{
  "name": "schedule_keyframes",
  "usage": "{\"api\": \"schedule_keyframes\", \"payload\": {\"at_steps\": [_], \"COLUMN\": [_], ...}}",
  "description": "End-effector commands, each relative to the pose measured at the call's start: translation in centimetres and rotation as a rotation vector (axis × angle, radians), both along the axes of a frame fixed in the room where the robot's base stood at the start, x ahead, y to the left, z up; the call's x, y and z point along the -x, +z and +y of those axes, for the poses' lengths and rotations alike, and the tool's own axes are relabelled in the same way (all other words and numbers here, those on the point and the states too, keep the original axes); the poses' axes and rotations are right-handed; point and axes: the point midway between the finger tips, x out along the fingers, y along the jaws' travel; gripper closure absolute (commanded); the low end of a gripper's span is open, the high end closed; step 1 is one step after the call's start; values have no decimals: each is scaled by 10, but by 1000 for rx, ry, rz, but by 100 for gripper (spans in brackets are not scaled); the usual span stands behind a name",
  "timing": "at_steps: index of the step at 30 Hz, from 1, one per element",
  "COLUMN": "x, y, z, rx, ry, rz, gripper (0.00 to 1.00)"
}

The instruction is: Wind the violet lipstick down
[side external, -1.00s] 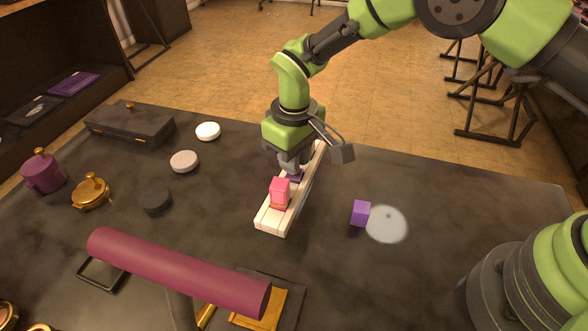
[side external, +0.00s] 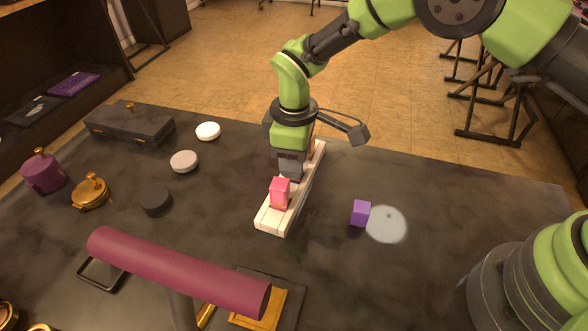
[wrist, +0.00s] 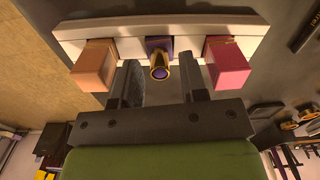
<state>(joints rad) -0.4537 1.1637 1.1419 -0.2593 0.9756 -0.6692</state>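The violet lipstick (wrist: 160,68) stands uncapped in the middle of a white rack (wrist: 127,48). In the wrist view it shows a gold tube with a violet tip, on a dark violet base (wrist: 158,43). My gripper (wrist: 162,76) is open, with one finger on each side of the lipstick and visible gaps between. In the side view my gripper (side external: 290,166) is low over the rack (side external: 270,220) and mostly hides the violet lipstick. A loose violet block (side external: 360,213), perhaps its cap, lies on the table right of the rack.
A pink lipstick (wrist: 228,62) and a tan one (wrist: 93,66) flank the violet one closely. A pale round spot (side external: 387,224) is by the violet block. A maroon roll (side external: 175,270) lies in front; several discs and pots stand left. The table right of the rack is mostly clear.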

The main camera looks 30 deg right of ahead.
Motion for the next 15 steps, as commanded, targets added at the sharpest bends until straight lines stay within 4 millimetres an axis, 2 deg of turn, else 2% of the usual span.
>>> {"api": "schedule_keyframes", "payload": {"at_steps": [3, 9, 15], "x": [0, 0, 0], "y": [0, 0, 0], "z": [0, 0, 0], "rx": [0, 0, 0], "ry": [-37, -278, -424], "rz": [0, 0, 0], "gripper": [61, 61, 61]}}
